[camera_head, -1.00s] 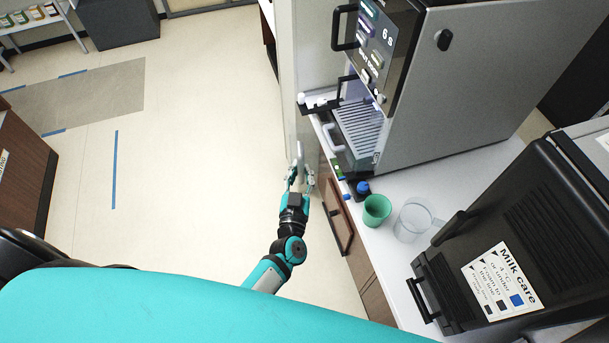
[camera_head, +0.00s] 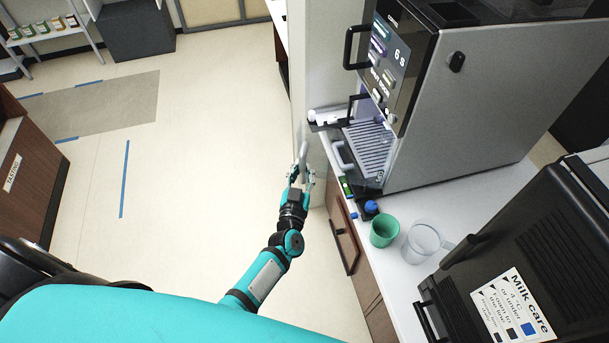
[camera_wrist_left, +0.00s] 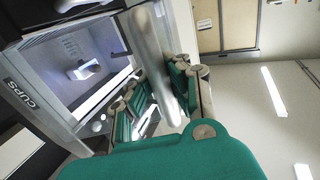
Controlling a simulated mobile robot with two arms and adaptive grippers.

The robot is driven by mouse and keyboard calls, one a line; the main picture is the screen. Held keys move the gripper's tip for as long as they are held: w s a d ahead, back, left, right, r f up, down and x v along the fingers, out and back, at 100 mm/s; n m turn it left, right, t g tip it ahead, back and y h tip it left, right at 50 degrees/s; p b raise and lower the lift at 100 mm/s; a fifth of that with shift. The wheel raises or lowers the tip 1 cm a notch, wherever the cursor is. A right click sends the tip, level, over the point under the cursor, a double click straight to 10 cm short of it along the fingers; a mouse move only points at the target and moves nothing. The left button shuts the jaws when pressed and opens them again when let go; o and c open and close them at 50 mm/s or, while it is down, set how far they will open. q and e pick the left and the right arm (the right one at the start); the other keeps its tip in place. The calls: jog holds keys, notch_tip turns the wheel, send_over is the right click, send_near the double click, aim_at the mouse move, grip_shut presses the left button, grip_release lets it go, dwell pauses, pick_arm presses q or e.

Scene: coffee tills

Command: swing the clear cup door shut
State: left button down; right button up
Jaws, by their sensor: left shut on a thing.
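My left gripper (camera_head: 302,174) is shut on the pale upright bar handle (camera_head: 303,152) of the clear cup door, out over the floor beside the counter. The door's clear panel barely shows in the head view. In the left wrist view the handle (camera_wrist_left: 158,62) runs between the fingers of my left gripper (camera_wrist_left: 160,95). Behind it is the open, lit cup compartment (camera_wrist_left: 75,60), its frame marked CUPS (camera_wrist_left: 20,94). The door stands swung away from that compartment. My right gripper is not in view.
The coffee machine (camera_head: 480,110) stands on the white counter (camera_head: 465,190). A green cup (camera_head: 384,231), a clear jug (camera_head: 421,243) and a black milk unit (camera_head: 530,240) are nearer. Floor left of my left arm is clear.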

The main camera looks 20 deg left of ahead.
pick_arm(q)
jog(key=shift+w+a+r+b, duration=0.15)
jog(key=shift+w+a, duration=0.25)
jog(key=shift+w, duration=0.25)
jog(key=shift+w+a+f+b, duration=0.15)
jog(key=shift+w+a, duration=0.3)
jog(key=shift+w, duration=0.25)
jog(key=shift+w+a+r+b, duration=0.15)
jog(key=shift+w+a, duration=0.25)
jog(key=shift+w, duration=0.25)
jog(key=w+b, duration=0.1)
jog(key=w, duration=0.2)
jog(key=w+a+b, duration=0.1)
jog(key=w, duration=0.1)
jog(key=shift+w+a, duration=0.2)
jog(key=shift+w, duration=0.2)
jog(key=w+b, duration=0.4)
jog(key=w, duration=0.2)
jog(key=shift+w, duration=0.1)
